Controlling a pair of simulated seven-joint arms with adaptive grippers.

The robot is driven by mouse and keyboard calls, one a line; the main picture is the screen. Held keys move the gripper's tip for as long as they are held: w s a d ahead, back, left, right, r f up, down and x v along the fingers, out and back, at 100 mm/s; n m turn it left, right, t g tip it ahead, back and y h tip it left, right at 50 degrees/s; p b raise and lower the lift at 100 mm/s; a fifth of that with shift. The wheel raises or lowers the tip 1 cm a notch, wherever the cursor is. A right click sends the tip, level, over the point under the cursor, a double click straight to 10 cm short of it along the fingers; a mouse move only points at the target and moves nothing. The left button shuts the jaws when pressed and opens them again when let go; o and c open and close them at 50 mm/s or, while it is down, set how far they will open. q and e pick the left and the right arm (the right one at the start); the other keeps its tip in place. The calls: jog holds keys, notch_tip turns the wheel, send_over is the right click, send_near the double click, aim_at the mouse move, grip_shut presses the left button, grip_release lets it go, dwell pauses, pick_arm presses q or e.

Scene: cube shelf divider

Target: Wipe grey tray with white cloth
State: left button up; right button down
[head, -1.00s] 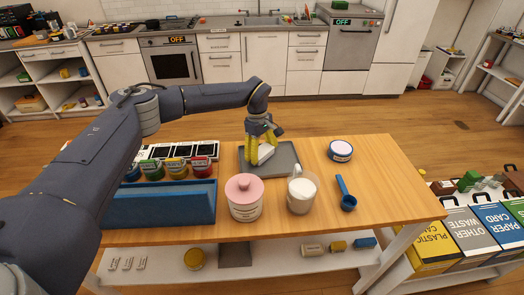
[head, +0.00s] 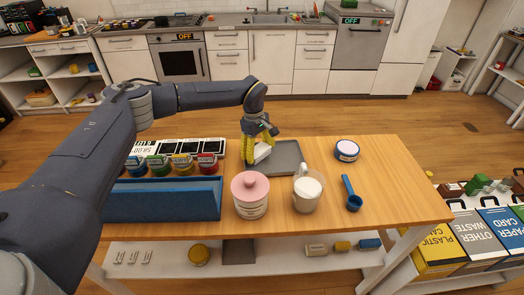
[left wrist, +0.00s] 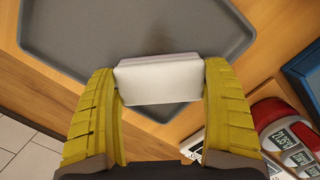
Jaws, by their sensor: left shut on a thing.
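The grey tray (head: 287,154) lies flat on the wooden table, with a low raised rim. The left wrist view shows its grey surface (left wrist: 130,30) close up. My left gripper (head: 260,150) has yellow fingers and is over the tray's left side. It is shut on the white cloth (left wrist: 160,80), a folded block-like pad held between both fingertips. In the left wrist view the cloth is over the tray near its rim. I cannot tell whether it touches the tray surface. My right gripper is not in view.
A pink-lidded jar (head: 249,194), a white-filled mug (head: 307,190) and a blue scoop (head: 351,195) stand in front of the tray. A small round tub (head: 347,150) is to its right. A blue box (head: 165,200) and several coloured-lid jars (head: 182,164) are at left.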

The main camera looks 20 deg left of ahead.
aim_at(268, 148)
pick_arm(q)
jog(key=shift+f, duration=0.15)
jog(key=shift+w+d, duration=0.35)
jog(key=shift+d, duration=0.45)
jog(key=shift+w+d, duration=0.35)
jog(key=shift+d, duration=0.45)
jog(key=shift+r, duration=0.2)
jog(key=shift+r, duration=2.95)
jog(key=shift+r, duration=0.15)
jog(key=shift+r, duration=1.35)
